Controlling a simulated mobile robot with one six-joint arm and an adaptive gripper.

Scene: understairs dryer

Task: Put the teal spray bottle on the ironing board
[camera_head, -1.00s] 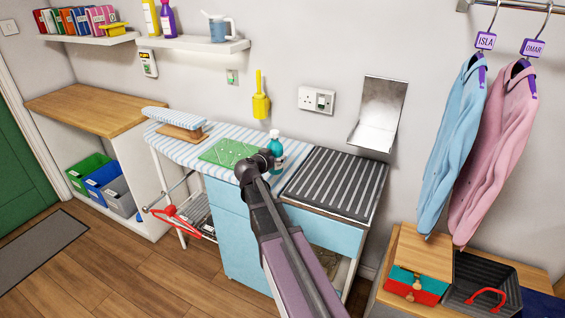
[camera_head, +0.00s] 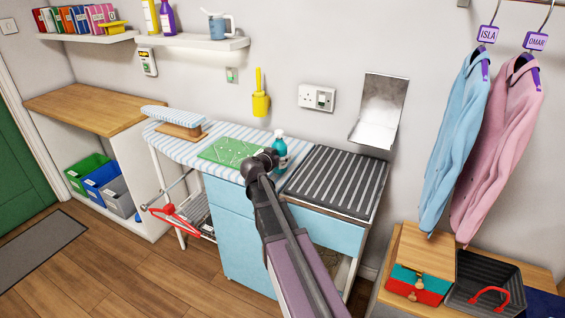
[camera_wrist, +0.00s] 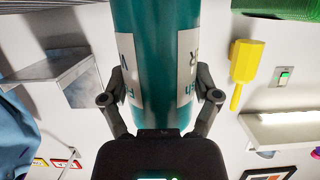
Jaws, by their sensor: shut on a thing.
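The teal spray bottle (camera_head: 280,147) is upright at the right end of the ironing board in the head view, partly behind my gripper (camera_head: 264,160). The wrist view shows the bottle (camera_wrist: 152,50) large and close, with white labels, between the two fingers of my gripper (camera_wrist: 160,97), which is shut on it. The ironing board (camera_head: 222,132) has a blue and white striped cover. I cannot tell whether the bottle's base touches it or hangs above it.
A green mat (camera_head: 232,151) lies on the board, and a small striped sleeve board (camera_head: 172,118) stands at its left end. A dark ribbed rack (camera_head: 335,182) adjoins on the right. A metal wall chute (camera_head: 380,110) and a yellow brush holder (camera_head: 261,104) are behind.

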